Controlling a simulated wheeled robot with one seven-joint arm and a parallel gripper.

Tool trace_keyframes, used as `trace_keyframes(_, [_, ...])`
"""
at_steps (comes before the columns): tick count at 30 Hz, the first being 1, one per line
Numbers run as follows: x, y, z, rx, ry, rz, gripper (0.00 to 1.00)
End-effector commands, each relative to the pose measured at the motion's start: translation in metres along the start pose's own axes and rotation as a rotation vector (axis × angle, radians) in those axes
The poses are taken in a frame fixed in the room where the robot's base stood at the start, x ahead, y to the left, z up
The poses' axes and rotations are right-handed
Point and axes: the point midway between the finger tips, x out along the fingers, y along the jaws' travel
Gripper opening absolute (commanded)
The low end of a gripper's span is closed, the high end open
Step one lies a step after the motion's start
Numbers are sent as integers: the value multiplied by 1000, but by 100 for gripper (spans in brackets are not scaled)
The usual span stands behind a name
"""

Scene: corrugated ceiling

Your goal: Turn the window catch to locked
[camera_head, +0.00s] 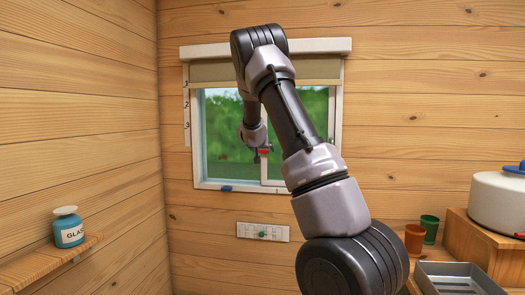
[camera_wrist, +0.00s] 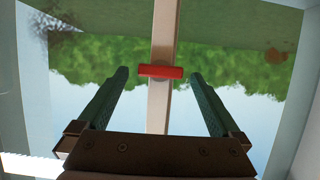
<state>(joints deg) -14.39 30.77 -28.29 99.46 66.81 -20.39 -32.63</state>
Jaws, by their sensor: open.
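The window catch is a red bar (camera_wrist: 161,72) on the pale upright bar of the window (camera_wrist: 160,112). In the wrist view it lies crosswise to that upright bar. In the head view the red catch (camera_head: 265,150) shows small at the lower middle of the window (camera_head: 337,130). My gripper (camera_wrist: 158,76) is open, with one dark green finger on each side of the catch and a gap at both ends. Its fingertips are about level with the catch in the picture; the depth between them is unclear. In the head view my arm hides part of the window.
A rolled blind (camera_head: 212,71) hangs at the window's top. A blue item (camera_head: 226,188) is on the sill. Below is a white wall plate (camera_head: 250,231). A blue jar (camera_head: 68,230) stands on the left shelf. Cups (camera_head: 414,239), a grey tray (camera_head: 455,280) and a white pot (camera_head: 497,205) are at right.

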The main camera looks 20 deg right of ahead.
Motion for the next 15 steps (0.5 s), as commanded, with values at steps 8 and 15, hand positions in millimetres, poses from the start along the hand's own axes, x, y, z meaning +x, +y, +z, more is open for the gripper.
trace_keyframes(8, [0, 0, 0, 0, 0, 0, 20])
trace_keyframes(15, [0, 1, 0, 15, -1, -5, 14])
